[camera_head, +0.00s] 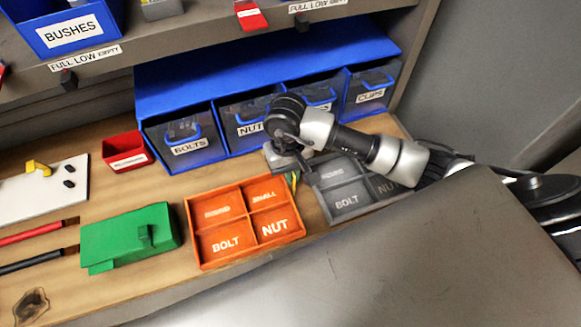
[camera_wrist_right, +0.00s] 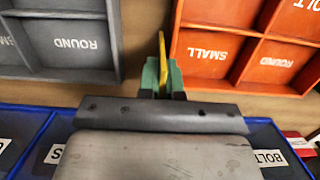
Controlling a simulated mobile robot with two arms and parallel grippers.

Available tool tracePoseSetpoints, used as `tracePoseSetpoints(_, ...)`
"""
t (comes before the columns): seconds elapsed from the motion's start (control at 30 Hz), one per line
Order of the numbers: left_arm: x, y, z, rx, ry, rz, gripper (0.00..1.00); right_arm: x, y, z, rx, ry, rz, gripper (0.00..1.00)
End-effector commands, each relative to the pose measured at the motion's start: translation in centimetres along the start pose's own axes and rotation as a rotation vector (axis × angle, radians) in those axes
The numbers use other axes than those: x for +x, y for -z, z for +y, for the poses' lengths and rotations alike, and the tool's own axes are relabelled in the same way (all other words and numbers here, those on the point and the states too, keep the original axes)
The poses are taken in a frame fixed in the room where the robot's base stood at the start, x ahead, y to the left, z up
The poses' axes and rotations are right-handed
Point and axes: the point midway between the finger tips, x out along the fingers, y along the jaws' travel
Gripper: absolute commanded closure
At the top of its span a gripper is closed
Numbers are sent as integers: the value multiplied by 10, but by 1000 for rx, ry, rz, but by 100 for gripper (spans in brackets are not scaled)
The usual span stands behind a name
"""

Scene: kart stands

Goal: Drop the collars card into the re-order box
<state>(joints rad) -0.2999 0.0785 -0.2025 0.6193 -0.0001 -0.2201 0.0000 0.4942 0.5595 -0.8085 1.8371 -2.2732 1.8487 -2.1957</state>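My right gripper (camera_wrist_right: 163,80) reaches in from the right, above the bench between the orange tray and the grey tray. Its green-tipped fingers are close together around a thin yellow piece (camera_wrist_right: 162,50), seen edge-on in the right wrist view. No lettering shows on it, so I cannot tell if it is the collars card. A small red open box (camera_head: 125,158) with a white label stands on the bench at the left; the label is too small to read. A red card (camera_head: 250,16) with a white label is at the upper shelf edge. My left gripper is not in view.
The orange tray (camera_head: 189,222) and grey tray (camera_head: 317,188) have labelled compartments. Blue bins (camera_head: 205,108) stand behind them under the shelf. A green block (camera_head: 125,238), a white board (camera_head: 20,195) and red and black tools lie at the left. Bare wood separates the red box and orange tray.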

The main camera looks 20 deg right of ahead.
Motion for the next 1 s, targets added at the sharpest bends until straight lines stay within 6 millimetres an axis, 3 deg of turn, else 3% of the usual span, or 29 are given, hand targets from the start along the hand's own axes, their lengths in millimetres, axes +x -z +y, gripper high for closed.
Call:
tracePoseSetpoints(0.4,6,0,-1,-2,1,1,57,6,1,0,0,0,2,100)
tracePoseSetpoints(0.43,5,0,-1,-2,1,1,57,4,1,0,0,0,2,91)
tracePoseSetpoints(0.57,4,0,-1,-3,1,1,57,4,1,0,0,0,2,71)
tracePoseSetpoints(0.93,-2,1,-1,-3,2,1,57,-1,0,0,0,1,-1,70)
tracePoseSetpoints(1.0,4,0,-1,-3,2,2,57,-6,2,0,-1,1,6,70)
